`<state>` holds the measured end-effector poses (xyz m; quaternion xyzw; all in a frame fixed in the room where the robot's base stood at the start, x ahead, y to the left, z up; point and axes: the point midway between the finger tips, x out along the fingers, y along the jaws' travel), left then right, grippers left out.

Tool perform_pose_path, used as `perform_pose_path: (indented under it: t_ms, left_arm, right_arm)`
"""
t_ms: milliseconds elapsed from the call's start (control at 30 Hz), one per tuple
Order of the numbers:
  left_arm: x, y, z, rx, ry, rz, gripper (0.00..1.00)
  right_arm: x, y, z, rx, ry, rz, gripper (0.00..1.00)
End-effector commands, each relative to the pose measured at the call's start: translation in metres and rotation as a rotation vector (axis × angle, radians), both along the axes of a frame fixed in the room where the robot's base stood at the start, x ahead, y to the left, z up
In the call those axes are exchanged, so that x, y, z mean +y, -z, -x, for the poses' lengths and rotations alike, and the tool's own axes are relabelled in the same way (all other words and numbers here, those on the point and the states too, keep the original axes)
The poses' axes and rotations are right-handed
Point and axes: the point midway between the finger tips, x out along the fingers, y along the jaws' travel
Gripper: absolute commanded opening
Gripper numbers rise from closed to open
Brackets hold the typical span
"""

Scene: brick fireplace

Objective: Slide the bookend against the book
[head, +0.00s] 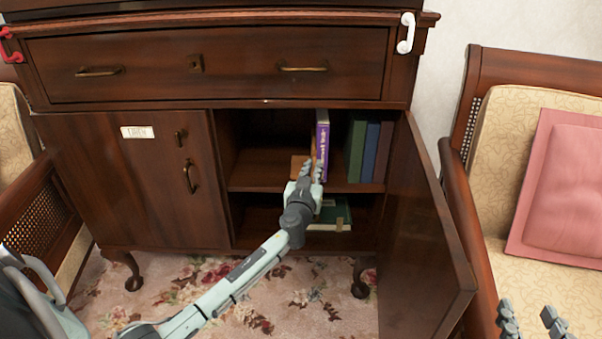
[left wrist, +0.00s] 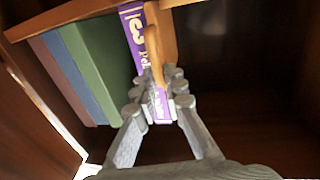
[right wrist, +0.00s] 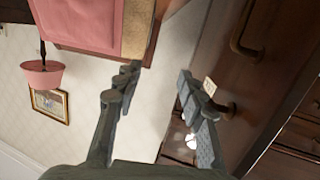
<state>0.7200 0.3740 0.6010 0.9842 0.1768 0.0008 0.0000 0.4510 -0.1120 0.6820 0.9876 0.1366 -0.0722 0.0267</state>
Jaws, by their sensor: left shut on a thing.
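The wooden bookend (head: 299,165) is on the upper shelf of the open cabinet, left of the purple book (head: 322,140). My left gripper (head: 312,172) reaches in from the front and covers part of the bookend. In the left wrist view, the left gripper (left wrist: 160,85) is shut on the bookend's thin upright plate (left wrist: 154,50), with the purple book (left wrist: 132,35) close behind it. I cannot tell whether plate and book touch. My right gripper (head: 533,318) is outside the cabinet at lower right; in the right wrist view (right wrist: 157,82) it is open and empty.
Green, blue and brown books (head: 356,150) stand right of the purple book. Another green book (head: 335,214) lies on the lower shelf. The open door (head: 425,235) stands right of the opening. Armchairs (head: 540,150) flank the cabinet. The upper shelf's left part is clear.

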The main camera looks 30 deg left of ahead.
Motion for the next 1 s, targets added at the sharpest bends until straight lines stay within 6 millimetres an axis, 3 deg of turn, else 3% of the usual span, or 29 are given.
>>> perform_pose_path:
  t_ms: [200,433,600,867,900,1000]
  left_arm:
    - [-0.025,0.003,-0.015,-0.002,0.004,0.002,0.0]
    - [-0.046,0.002,-0.027,0.0,0.004,0.0,0.0]
    - [-0.051,0.0,-0.03,0.001,0.005,-0.001,0.0]
    - [-0.051,0.0,-0.03,0.001,0.005,-0.001,0.0]
    - [-0.051,0.0,-0.03,0.001,0.005,-0.001,0.13]
    - [-0.051,0.0,-0.03,0.001,0.004,-0.001,0.25]
  right_arm:
    - [0.024,-0.057,0.003,-0.282,-0.048,-0.129,0.4]
    - [0.03,-0.108,0.019,-0.537,-0.071,-0.239,0.4]
    - [0.03,-0.122,0.026,-0.602,-0.076,-0.268,0.4]
    - [0.029,-0.123,0.026,-0.604,-0.076,-0.269,0.4]
    - [0.03,-0.123,0.026,-0.604,-0.076,-0.269,0.4]
    - [0.03,-0.123,0.026,-0.603,-0.076,-0.269,0.4]
